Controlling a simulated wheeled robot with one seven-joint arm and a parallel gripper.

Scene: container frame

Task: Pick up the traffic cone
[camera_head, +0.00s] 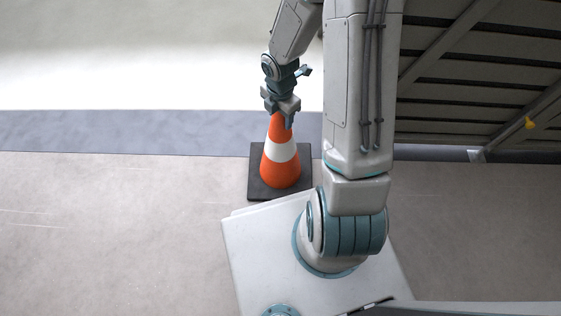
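The traffic cone (280,170) stands upright on the floor, orange with a white band and a dark square base (257,188). It is in the middle of the head view, just beyond my white base. My gripper (281,116) points down at the cone's tip, with its fingers at the top of the cone. The tip is partly hidden by the fingers. I cannot tell whether the fingers touch the cone or only stand around it.
A grey slatted frame structure (470,75) with diagonal bars stands at the right, with a small yellow part (529,123) on it. A bluish-grey strip (120,132) crosses the floor behind the cone. The beige floor (110,230) at the left is clear.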

